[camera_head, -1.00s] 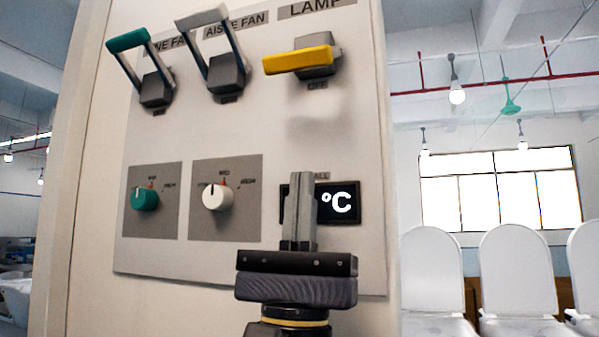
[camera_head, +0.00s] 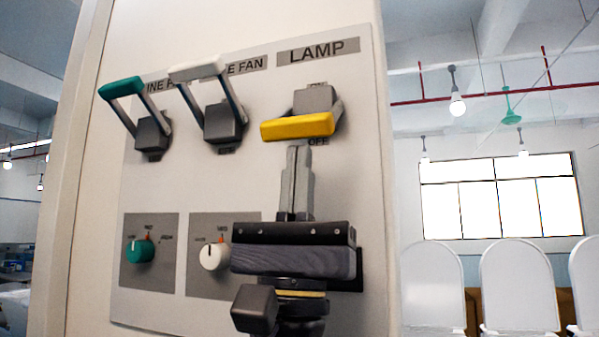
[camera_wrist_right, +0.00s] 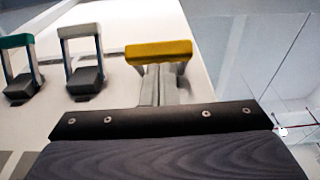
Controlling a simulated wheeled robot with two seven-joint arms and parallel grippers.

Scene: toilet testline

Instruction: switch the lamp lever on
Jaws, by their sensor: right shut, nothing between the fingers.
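The lamp lever has a yellow handle (camera_head: 297,127) and a grey base (camera_head: 316,99) under the LAMP label (camera_head: 317,50). Its handle sits low, beside the OFF mark, and sticks out from the panel. My right gripper (camera_head: 299,152) points up with its fingers shut and empty, tips just below the yellow handle. I cannot tell whether they touch it. In the right wrist view the yellow handle (camera_wrist_right: 160,53) lies just beyond the fingers (camera_wrist_right: 158,84), which cover the middle of the lever. My left gripper is not in view.
Two fan levers, one with a green handle (camera_head: 121,88) and one with a grey handle (camera_head: 198,71), stand raised left of the lamp lever. A green knob (camera_head: 140,251) and a white knob (camera_head: 214,257) sit below. My gripper covers the temperature display.

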